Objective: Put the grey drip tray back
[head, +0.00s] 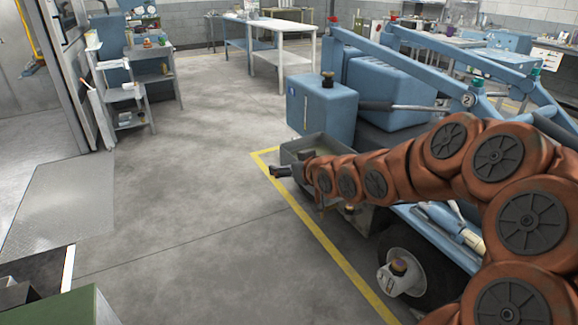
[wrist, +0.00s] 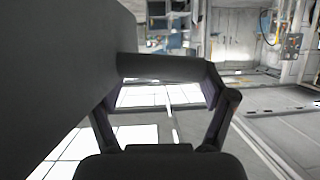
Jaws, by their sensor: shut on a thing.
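The grey drip tray (head: 318,142) shows in the head view as an open box-like tray at the near corner of the blue cart, partly hidden by my orange arm. My gripper (head: 281,171) is at its near side, dark and small there. In the wrist view a large dark grey face (wrist: 60,75), which appears to be the tray's side, fills the left. My gripper (wrist: 164,82) is shut on a dark horizontal bar that seems to belong to the tray. The left finger is partly hidden by the grey face. The tray's underside is hidden.
The blue cart (head: 322,105) with tanks and rails fills the right side. A reel-like wheel (head: 398,268) sits low at its near side. A yellow floor line (head: 318,232) runs beside it. Open concrete floor (head: 190,190) lies to the left; a small shelf stand (head: 130,95) stands farther back.

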